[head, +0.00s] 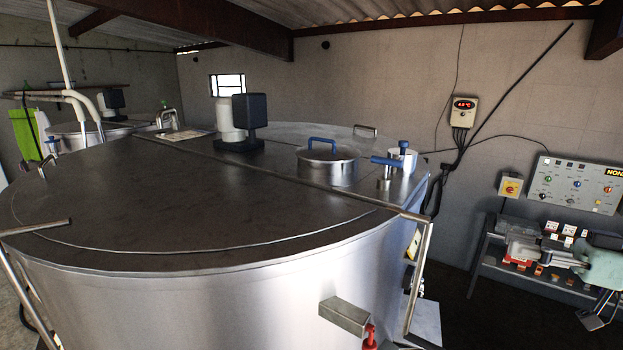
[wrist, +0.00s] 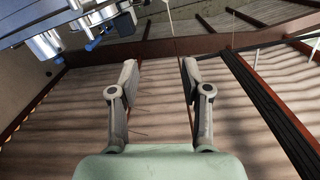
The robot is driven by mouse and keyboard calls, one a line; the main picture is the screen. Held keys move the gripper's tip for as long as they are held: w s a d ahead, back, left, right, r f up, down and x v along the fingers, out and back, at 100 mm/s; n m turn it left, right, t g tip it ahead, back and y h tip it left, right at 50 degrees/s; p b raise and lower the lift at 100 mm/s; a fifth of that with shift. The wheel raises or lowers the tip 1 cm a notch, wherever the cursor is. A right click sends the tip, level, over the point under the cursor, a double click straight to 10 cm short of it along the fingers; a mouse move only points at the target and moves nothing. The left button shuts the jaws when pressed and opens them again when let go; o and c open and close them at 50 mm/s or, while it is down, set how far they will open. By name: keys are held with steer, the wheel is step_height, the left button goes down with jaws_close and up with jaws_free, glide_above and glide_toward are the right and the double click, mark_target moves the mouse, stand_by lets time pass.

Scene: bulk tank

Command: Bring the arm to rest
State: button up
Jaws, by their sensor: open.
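My gripper (wrist: 160,75) is open in the wrist view, its two grey fingers apart with nothing between them. Beyond the fingers are the corrugated roof (wrist: 60,120) and dark beams, and no object is close to the fingertips. In the head view part of my arm shows at the right edge, pale green. Dark finger-like parts of my gripper (head: 597,311) hang below it, in front of the shelf, clear of the tank.
The steel bulk tank (head: 180,215) fills the left and middle, with a blue-handled lid (head: 327,165) and a blue valve handle (head: 388,161) on top. A grey shelf (head: 530,280) with small items stands at the right, below a control panel (head: 577,184). Dark floor lies between tank and shelf.

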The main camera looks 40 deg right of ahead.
steer(key=w+a+f+g+p, duration=0.1)
steer(key=w+a+f+g, duration=0.1)
steer(key=w+a+f, duration=0.65)
steer(key=w+a+f+g, duration=0.2)
steer(key=w+a+f, duration=0.4)
steer(key=w+a, duration=0.5)
steer(key=w+a+f+g+h+p, duration=0.1)
steer(key=w+a+f, duration=0.15)
steer(key=a, duration=0.35)
steer(key=w+a+f+h, duration=0.1)
steer(key=a+f, duration=0.2)
steer(key=a, duration=0.3)
steer(key=s+a+f+h+p, duration=0.1)
steer(key=s+a+f+h, duration=0.15)
steer(key=a, duration=1.15)
steer(key=s+a+r+m+t+h, duration=0.1)
steer(key=s+a+r, duration=0.1)
steer(key=s+a, duration=0.4)
steer(key=s, duration=0.3)
steer(key=shift+a+r+m+p, duration=0.35)
steer(key=shift+a+m, duration=0.05)
